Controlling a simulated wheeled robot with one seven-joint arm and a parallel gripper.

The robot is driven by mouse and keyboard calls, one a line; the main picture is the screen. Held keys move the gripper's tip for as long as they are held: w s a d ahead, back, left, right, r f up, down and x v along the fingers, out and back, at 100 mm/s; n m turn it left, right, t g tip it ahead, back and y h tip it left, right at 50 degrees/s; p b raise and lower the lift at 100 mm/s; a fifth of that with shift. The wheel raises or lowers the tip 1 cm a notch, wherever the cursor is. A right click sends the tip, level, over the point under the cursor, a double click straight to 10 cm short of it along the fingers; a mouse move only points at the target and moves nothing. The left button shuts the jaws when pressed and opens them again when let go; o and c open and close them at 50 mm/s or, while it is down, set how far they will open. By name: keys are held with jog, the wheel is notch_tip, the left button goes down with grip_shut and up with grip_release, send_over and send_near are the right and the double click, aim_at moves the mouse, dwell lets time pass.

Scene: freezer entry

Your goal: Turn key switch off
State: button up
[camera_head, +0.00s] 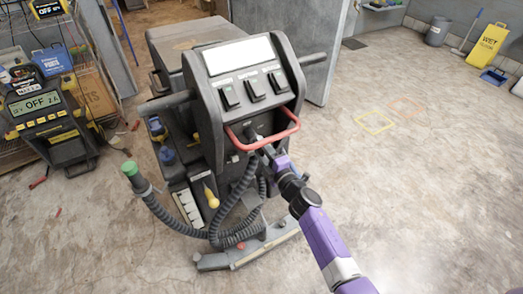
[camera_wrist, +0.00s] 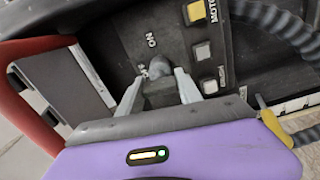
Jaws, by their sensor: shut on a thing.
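The key switch (camera_wrist: 158,68) is a dark grey knob on the machine's black panel (camera_wrist: 128,28) in the wrist view. An "ON" label is printed beside it, and a second label is partly hidden next to the knob. My gripper (camera_wrist: 158,80) has its two pale fingers closed on either side of the knob. In the head view my purple arm reaches up from the lower right, and my gripper (camera_head: 262,146) is at the machine's front, just under the red handle (camera_head: 264,134). The key switch is mostly hidden there.
The grey machine (camera_head: 205,100) has three rocker switches (camera_head: 254,88) above the handle. Coiled hoses (camera_head: 190,222) hang at its front, near a yellow-tipped part (camera_head: 211,197).

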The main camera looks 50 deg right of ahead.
jog(key=shift+n, duration=0.6)
jog(key=o, duration=1.4)
jog(key=shift+v, duration=3.95)
jog(key=shift+a, duration=0.1)
